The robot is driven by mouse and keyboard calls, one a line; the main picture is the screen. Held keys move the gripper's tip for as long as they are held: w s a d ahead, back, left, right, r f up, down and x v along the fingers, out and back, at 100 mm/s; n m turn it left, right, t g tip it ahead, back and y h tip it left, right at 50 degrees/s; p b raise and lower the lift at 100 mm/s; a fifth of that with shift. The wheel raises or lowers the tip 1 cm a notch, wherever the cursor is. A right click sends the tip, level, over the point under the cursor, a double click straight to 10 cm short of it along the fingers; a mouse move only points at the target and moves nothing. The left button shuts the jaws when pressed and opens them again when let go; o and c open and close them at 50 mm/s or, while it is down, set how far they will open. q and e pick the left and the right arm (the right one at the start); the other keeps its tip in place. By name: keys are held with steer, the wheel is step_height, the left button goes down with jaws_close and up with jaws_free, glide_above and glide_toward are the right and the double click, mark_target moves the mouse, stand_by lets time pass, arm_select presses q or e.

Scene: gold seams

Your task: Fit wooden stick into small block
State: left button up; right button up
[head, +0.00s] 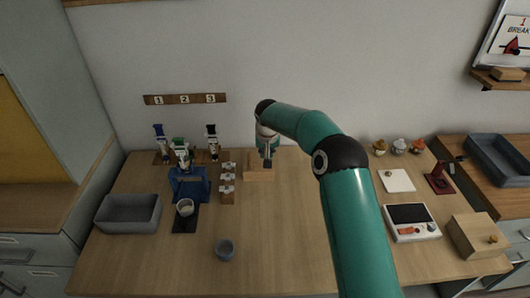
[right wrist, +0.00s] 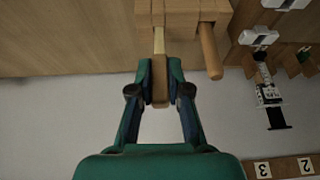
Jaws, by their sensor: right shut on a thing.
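A light wooden block assembly (head: 257,174) sits at the back middle of the table, and its upper part (right wrist: 182,14) shows at the top of the right wrist view. My right gripper (head: 267,161) reaches down beside it. In the right wrist view the gripper (right wrist: 160,72) is shut on a brown wooden stick (right wrist: 160,92), whose far end points at the block. I cannot tell whether the stick touches or enters the block. A second round stick (right wrist: 208,52) juts from the block just to the right. My left gripper is out of view.
White-topped small pieces (head: 227,178) stand left of the block. Further left are a blue stand (head: 188,188), figures, a cup (head: 184,208) and a grey bin (head: 130,213). A scale (head: 411,222) and wooden box (head: 478,236) stand right.

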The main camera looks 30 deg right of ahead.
steer(key=shift+f+b, duration=0.6)
steer(key=shift+f, duration=0.1)
stand_by(0.6)
steer(key=o, duration=0.9)
steer(key=shift+c, duration=0.2)
steer(key=shift+r, duration=0.15)
steer(key=shift+p+v, duration=0.3)
steer(key=shift+v, duration=2.15)
steer(key=shift+s, duration=0.1)
steer(key=v, duration=1.1)
steer(key=shift+s+a+r, duration=0.2)
steer(key=shift+r, duration=0.15)
